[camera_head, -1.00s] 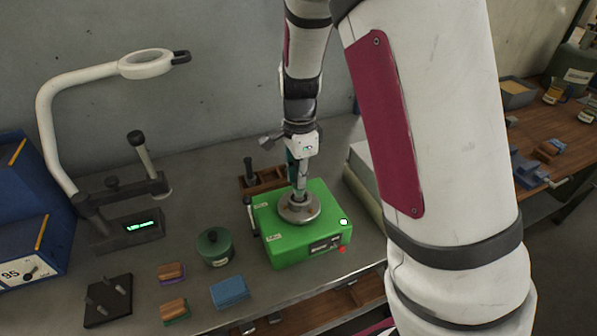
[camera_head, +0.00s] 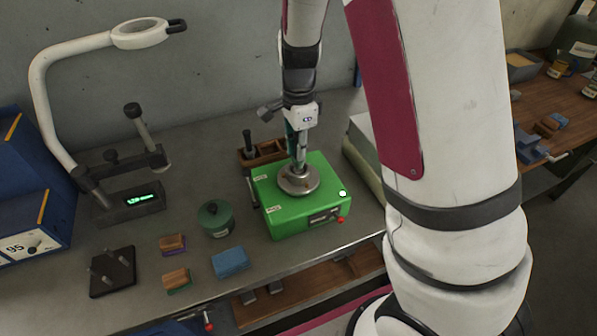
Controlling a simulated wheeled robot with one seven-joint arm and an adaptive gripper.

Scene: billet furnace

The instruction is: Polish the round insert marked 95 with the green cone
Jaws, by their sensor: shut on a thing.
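My gripper (camera_head: 299,148) points down over the green box machine (camera_head: 279,224) and is shut on a slim upright thing (camera_head: 299,165), small in the view. Its lower end meets or hangs just over the round grey metal disc (camera_head: 311,184) on top of the machine; I cannot tell which. A teal-green part shows beside the fingers; whether it is the green cone is unclear. I cannot make out the round insert itself.
A ring lamp (camera_head: 60,60) arches at the left above a dark stand with a green display (camera_head: 131,203). A dark green pot (camera_head: 216,219), blue block (camera_head: 230,262), wood-topped blocks (camera_head: 177,279) and pegged black plate (camera_head: 112,274) lie in front. A wooden rack (camera_head: 268,150) stands behind the machine.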

